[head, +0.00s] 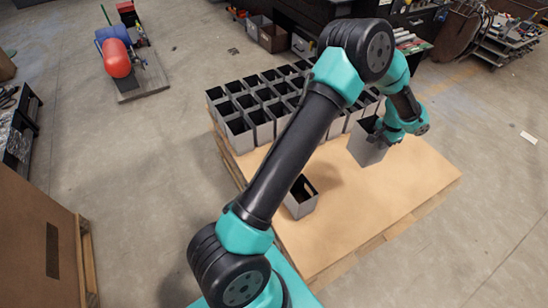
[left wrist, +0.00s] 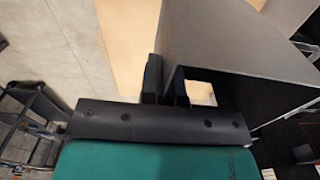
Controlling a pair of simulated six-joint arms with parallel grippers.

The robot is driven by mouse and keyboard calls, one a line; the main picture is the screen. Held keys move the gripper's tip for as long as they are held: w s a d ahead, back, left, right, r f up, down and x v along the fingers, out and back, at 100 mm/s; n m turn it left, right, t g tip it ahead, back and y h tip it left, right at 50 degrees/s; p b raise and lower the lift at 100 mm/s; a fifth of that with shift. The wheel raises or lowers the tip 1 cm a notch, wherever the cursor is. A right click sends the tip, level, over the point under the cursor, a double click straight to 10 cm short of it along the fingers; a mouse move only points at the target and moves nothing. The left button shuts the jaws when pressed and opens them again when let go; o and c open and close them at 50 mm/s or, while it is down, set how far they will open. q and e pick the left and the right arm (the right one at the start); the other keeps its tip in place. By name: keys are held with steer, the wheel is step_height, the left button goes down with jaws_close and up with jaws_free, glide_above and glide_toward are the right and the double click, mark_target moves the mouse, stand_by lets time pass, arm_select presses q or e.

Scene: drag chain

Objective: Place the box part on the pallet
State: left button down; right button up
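The held box part (head: 366,146) is a grey, open-topped box, upright at the right of the pallet in the head view. My left gripper (head: 383,132) is shut on its upper rim. In the left wrist view, the box part (left wrist: 235,45) has its wall between the two dark fingers (left wrist: 166,82), one outside and one inside. The pallet (head: 400,195) has a flat tan top. Whether the box bottom touches the pallet top is hard to tell. My right gripper is not in view.
Several similar grey boxes (head: 240,135) stand in tight rows at the pallet's back left. One lone box (head: 303,205) stands near its front left, partly behind my left arm. The pallet's front right is clear. A brown board (head: 35,240) stands at the far left.

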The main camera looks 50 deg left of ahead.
arm_select(q)
steer(key=s+a+f, duration=0.4)
steer(key=a+f, duration=0.2)
steer(key=a, duration=0.5)
steer(key=s+a+f, duration=0.6)
steer(key=s, duration=0.3)
steer(key=s+a+f+n, duration=0.1)
steer(key=s+a+f, duration=0.5)
steer(key=s, duration=0.3)
steer(key=shift+s+a+f, duration=0.35)
steer(key=shift+a+f, duration=0.05)
steer(key=shift+a, duration=0.25)
steer(key=w+a+f, duration=0.1)
steer(key=w+a, duration=0.9)
steer(key=a, duration=0.2)
steer(key=shift+w+f, duration=0.25)
steer(key=shift+w, duration=0.05)
steer(key=shift+f, duration=1.85)
